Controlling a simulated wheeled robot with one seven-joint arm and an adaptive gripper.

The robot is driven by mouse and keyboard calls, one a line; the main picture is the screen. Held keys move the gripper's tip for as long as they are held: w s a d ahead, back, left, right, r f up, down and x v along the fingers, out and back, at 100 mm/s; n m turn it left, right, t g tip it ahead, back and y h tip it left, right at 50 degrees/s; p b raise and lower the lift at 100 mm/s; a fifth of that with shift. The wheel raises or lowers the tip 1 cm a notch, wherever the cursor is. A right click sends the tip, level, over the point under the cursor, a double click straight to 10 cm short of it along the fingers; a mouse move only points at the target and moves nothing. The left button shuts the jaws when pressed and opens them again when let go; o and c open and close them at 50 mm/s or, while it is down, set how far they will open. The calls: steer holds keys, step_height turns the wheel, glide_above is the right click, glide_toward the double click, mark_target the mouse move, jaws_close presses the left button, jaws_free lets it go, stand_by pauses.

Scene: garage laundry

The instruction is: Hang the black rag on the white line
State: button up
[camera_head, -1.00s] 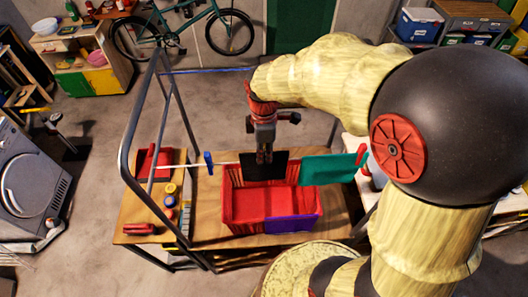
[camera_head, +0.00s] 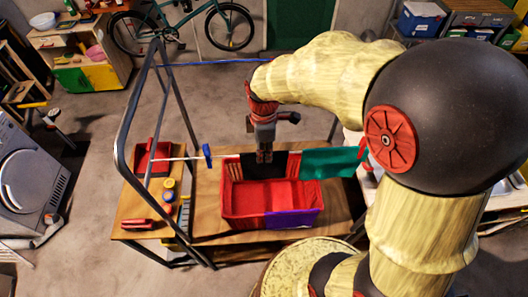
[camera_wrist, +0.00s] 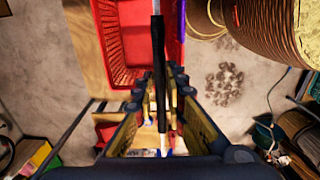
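The black rag (camera_head: 282,167) lies over the white line (camera_head: 227,157), above the far part of the red crate. In the wrist view, the rag (camera_wrist: 159,72) is a narrow dark strip along the white line (camera_wrist: 156,6), its sides hanging and mostly hidden. My gripper (camera_head: 264,156) points down at the rag. In the wrist view, my gripper's fingers (camera_wrist: 158,92) stand apart on either side of the rag and line, with gaps showing. The rag's lower edge is hard to make out against the crate.
A green cloth (camera_head: 330,162) hangs right of the rag, and a blue clip (camera_head: 207,156) sits left on the line. Below are the red crate (camera_head: 245,218) with a purple cloth (camera_head: 290,218) over its rim, and a wooden table (camera_head: 210,205). A metal frame (camera_head: 126,135) stands left.

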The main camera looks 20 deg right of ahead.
steer(key=o, duration=0.4)
step_height(320, 180, up, 12)
stand_by(0.7)
steer(key=s+f+m+t+b, duration=0.2)
steer(key=s+f+m+b, duration=0.2)
steer(key=f+b, duration=0.2)
steer(key=s+f+m+t+b, duration=0.1)
steer(key=s+f+m+b, duration=0.4)
steer(key=b, duration=0.5)
steer(key=s+f+m+t+b, duration=0.2)
steer(key=s+f+m+b, duration=0.3)
steer(key=f+b, duration=0.3)
steer(key=shift+f+t, duration=0.2)
steer(key=shift+t, duration=0.1)
